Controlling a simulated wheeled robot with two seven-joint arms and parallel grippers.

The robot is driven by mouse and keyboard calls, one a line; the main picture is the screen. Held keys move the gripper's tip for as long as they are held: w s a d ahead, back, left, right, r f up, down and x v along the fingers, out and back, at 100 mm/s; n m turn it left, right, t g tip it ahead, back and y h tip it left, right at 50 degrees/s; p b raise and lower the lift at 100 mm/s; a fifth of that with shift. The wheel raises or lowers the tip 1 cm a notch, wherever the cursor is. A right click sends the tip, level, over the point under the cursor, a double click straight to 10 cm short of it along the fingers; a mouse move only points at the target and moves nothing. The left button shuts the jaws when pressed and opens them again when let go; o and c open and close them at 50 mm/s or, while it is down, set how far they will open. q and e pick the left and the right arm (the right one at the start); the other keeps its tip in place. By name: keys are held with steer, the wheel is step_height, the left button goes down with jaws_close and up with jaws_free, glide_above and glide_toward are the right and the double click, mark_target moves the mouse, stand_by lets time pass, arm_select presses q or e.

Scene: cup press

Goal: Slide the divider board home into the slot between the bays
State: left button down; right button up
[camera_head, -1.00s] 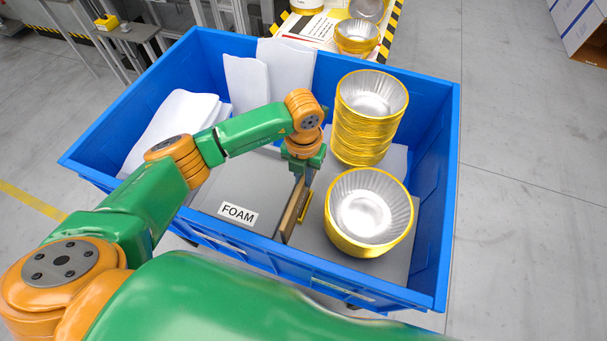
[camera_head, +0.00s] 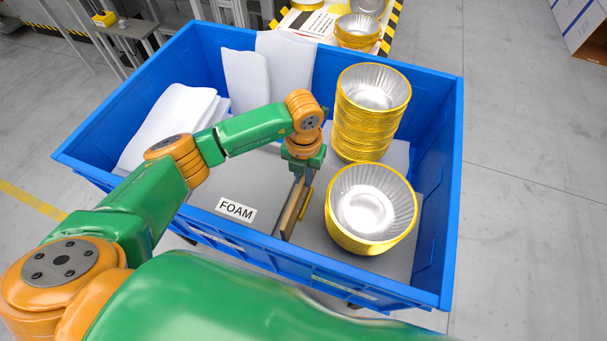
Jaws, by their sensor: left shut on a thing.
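The divider board (camera_head: 290,210) is a thin brown upright panel with a yellow strip on its right side. It stands near the front wall of the blue bin, between the grey FOAM bay (camera_head: 222,190) on the left and the bay with cup stacks on the right. My left gripper (camera_head: 302,172) is shut on the board's upper part, pointing down. The slot and the board's lower edge are hidden, so I cannot tell how deep it sits. My right gripper is not in view.
A tall stack of gold-rimmed foil cups (camera_head: 366,125) and a shorter stack (camera_head: 350,238) stand close to the board's right. White foam sheets (camera_head: 170,120) lean at the bin's back left. The blue bin (camera_head: 455,150) walls surround everything. A table with more cups lies behind.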

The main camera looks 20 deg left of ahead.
arm_select(q)
steer(key=shift+f, duration=0.25)
steer(key=c, duration=0.8)
jaws_free()
steer(key=shift+r, duration=0.1)
step_height(320, 180, up, 7)
steer(key=shift+f+b, duration=0.15)
steer(key=shift+b, duration=0.55)
steer(key=shift+r, duration=0.2)
